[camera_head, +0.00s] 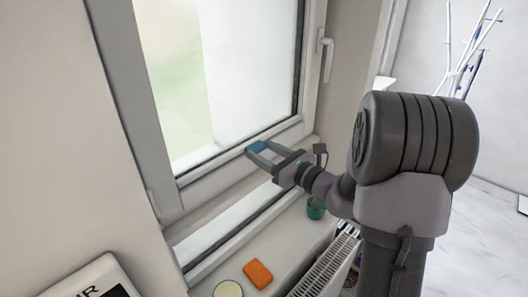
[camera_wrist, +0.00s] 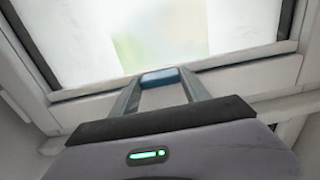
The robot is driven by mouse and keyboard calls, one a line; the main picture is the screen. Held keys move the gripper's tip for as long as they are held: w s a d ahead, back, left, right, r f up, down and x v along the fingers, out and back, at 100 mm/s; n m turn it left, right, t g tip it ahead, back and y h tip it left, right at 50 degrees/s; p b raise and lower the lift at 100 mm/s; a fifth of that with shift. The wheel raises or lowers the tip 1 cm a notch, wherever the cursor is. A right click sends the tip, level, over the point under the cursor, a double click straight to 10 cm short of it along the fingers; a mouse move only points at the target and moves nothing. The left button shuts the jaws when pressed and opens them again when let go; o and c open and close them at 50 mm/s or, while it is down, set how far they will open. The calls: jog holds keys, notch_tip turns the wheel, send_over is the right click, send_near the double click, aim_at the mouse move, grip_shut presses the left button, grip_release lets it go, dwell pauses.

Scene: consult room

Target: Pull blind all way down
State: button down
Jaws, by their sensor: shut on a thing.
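The window (camera_head: 185,80) has a grey frame and shows a pale green patch beside a white area. I cannot make out a separate blind edge on the pane. My gripper (camera_head: 262,149) is shut on a small blue piece (camera_head: 257,146) at the lower window frame. The blue piece also shows between the fingertips in the wrist view (camera_wrist: 159,76), close to the bottom edge of the glass. It may be the blind's pull, but I cannot tell what it joins.
On the sill below are an orange block (camera_head: 257,273), a pale round item (camera_head: 228,290) and a green cup (camera_head: 316,208). A white radiator (camera_head: 322,272) stands under the sill. A window handle (camera_head: 326,55) is to the right. A white stand (camera_head: 463,55) is at the far right.

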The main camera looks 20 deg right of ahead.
jog(key=shift+f, duration=0.25)
jog(key=c, duration=0.5)
grip_release()
jog(key=shift+r, duration=0.1)
jog(key=b+v, duration=0.1)
jog(key=v, duration=1.6)
jog(key=shift+s+d, duration=0.1)
jog(key=shift+s, duration=0.15)
